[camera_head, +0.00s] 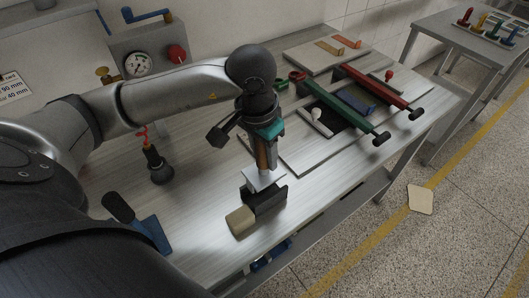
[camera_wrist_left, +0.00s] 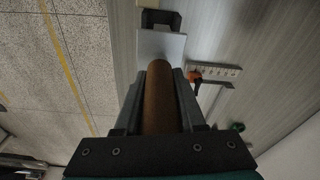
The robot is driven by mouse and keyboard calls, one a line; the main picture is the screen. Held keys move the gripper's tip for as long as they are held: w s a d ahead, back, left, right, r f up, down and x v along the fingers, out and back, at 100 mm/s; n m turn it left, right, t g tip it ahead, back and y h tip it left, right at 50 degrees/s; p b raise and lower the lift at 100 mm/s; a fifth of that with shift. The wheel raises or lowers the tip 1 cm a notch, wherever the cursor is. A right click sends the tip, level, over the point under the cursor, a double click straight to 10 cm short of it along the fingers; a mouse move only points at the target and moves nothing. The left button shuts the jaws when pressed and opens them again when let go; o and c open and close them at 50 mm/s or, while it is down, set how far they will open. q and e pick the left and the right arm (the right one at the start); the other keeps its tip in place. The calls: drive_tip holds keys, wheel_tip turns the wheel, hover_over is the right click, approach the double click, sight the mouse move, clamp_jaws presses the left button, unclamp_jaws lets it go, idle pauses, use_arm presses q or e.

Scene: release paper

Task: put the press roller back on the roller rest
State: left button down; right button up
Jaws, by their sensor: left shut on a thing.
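My left gripper (camera_head: 264,140) points down and is shut on the brown handle of what looks like the press roller (camera_wrist_left: 160,100). A pale grey plate (camera_head: 262,181) sits at the handle's lower end. Directly below the plate is a black U-shaped piece (camera_head: 266,199), with a tan rounded piece (camera_head: 240,221) at its front left. The black piece (camera_wrist_left: 162,20) also shows past the plate in the left wrist view. I cannot tell whether the black and tan pieces belong to the held tool or are the roller rest. My right gripper is out of view.
A black stand with a red coil (camera_head: 158,165) is left of the gripper. A blue tool with a black handle (camera_head: 150,232) lies at the front left. Green (camera_head: 350,113) and red (camera_head: 385,88) bars lie to the right. The table's front edge is close by.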

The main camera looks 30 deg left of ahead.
sight(264, 171)
use_arm(q)
drive_tip(key=shift+b, duration=0.4)
drive_tip(key=shift+b, duration=0.7)
idle(1.1)
drive_tip(key=shift+f+b, duration=2.8)
drive_tip(key=shift+b, duration=0.2)
drive_tip(key=shift+c, duration=2.1)
unclamp_jaws()
drive_tip(key=shift+r, duration=0.1)
wheel_tip(264, 171, up, 15)
drive_tip(key=s+p, duration=0.2)
drive_tip(key=shift+a, duration=0.2)
